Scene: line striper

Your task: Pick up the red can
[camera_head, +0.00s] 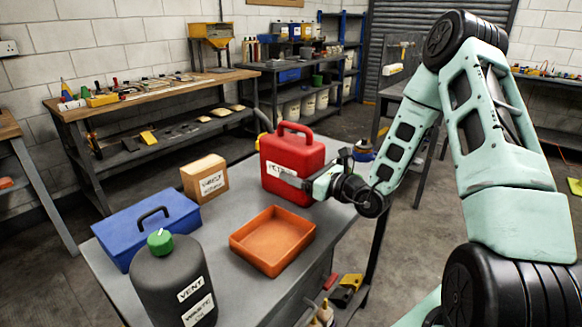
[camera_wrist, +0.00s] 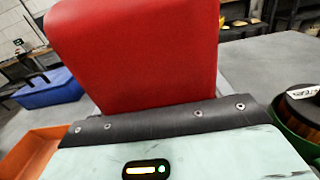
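The red can (camera_head: 300,155), a boxy can with a top handle and a white label, stands upright at the far end of the grey table. My gripper (camera_head: 296,181) is at the can's right front side, with one grey finger across its front face beside the label. In the wrist view the red can (camera_wrist: 140,50) fills the upper middle, close beyond the dark front edge of my gripper. The fingertips are hidden there, and I cannot tell whether the fingers press on the can.
On the grey table (camera_head: 226,262) are an orange tray (camera_head: 262,262), a blue toolbox (camera_head: 130,232), a cardboard box (camera_head: 203,183) and a dark bottle with a green cap (camera_head: 160,262). A workbench (camera_head: 60,110) with tools stands behind. Bare tabletop lies between tray and can.

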